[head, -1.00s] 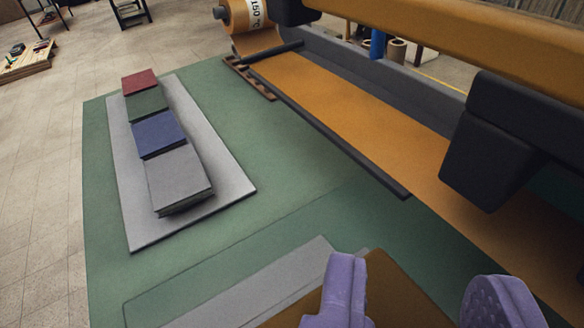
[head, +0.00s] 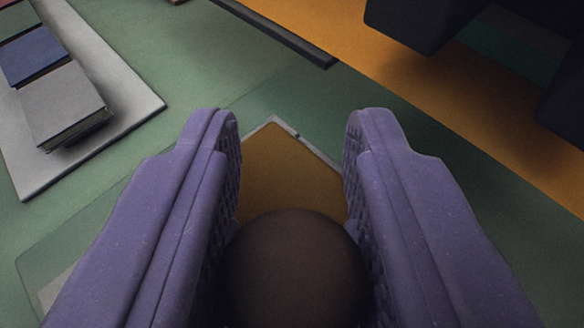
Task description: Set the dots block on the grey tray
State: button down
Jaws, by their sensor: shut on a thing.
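My gripper (head: 292,215) has two purple fingers, shut on a dark brown rounded thing (head: 295,268) low in the picture. No dots show on its visible face, so I cannot tell if it is the dots block. Beyond it, between the fingertips, lies an ochre panel with a thin grey rim (head: 290,165); the fingers hide its sides. A flat grey board (head: 130,95) lies at the upper left, apart from my gripper. I cannot tell which of these is the grey tray.
On the grey board stand a grey block (head: 62,100), a blue block (head: 30,55) and others cut off by the picture edge. An ochre strip (head: 340,40) with a dark edge bar runs along the upper right, under black machine parts (head: 425,20). Green surface is clear between them.

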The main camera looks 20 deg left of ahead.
jog(key=c, duration=0.7)
grip_release()
jog(key=shift+s+r, duration=0.1)
